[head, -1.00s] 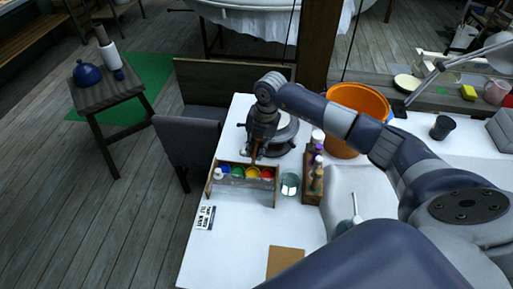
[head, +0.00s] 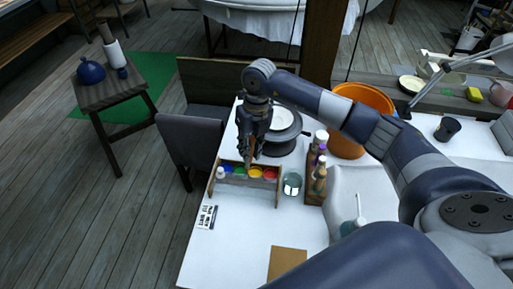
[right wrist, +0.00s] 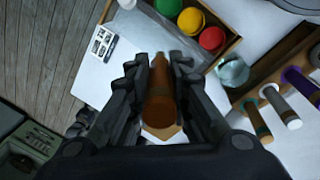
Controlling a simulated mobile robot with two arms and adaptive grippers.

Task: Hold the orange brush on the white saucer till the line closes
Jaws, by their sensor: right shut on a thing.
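The white saucer (head: 283,118) sits on a dark round turntable (head: 286,140) near the back of the white table. My right gripper (head: 249,156) is left of the turntable, over the back edge of the paint rack. In the right wrist view, its fingers (right wrist: 160,80) are shut on the orange brush (right wrist: 160,105). The brush's thick orange-brown handle is between them, and its far tip is hard to make out. The saucer is out of the right wrist view, and the brush is apart from it. No line on the saucer can be made out. My left gripper is not in view.
The wooden paint rack (head: 246,184) holds several coloured pots. A glass of water (head: 292,184) stands right of it, beside a bottle rack (head: 315,190). An orange bucket (head: 350,148) stands behind. A printed card (head: 206,217) lies front left, and the table front is mostly clear.

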